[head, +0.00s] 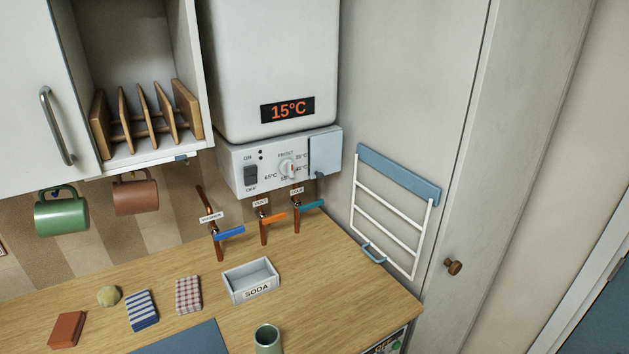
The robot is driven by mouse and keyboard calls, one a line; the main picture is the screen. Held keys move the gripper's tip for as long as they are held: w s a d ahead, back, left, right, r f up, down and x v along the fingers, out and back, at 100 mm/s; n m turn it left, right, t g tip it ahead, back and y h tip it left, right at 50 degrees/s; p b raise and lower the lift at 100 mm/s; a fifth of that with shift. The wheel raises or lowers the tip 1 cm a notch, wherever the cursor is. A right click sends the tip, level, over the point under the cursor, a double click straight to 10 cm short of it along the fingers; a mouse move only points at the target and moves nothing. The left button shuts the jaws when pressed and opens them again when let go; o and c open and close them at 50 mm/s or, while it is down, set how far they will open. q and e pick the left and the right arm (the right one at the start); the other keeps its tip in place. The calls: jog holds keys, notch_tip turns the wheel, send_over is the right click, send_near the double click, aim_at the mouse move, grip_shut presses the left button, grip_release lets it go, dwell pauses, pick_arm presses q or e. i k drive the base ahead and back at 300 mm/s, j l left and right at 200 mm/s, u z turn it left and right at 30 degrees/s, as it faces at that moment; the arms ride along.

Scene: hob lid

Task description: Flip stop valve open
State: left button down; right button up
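Three copper pipes with lever valves stand at the back of the counter below the boiler. The left valve has a blue lever (230,234), the middle an orange lever (274,217), the right a teal lever (312,205). All three levers stick out to the right, across their upright pipes. Each has a small white label above: left (211,216), middle (261,202), right (297,190). The print is too small to tell surely which one is the stop valve. Neither of my grippers is in view.
A white boiler (265,70) showing 15°C hangs above, with a control panel (270,160). A SODA tray (250,279) and a green cup (267,340) stand in front. A folding rack (390,210) hangs right. Mugs (62,212) hang left.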

aim_at(308, 206)
jog(key=i+l+u, duration=0.15)
jog(key=l, duration=0.25)
jog(key=i+l+u, duration=0.1)
jog(key=l, duration=0.3)
jog(key=i+l+u, duration=0.15)
jog(key=l, duration=0.3)
jog(key=i+l+u, duration=0.1)
jog(key=l, duration=0.3)
jog(key=i, duration=0.1)
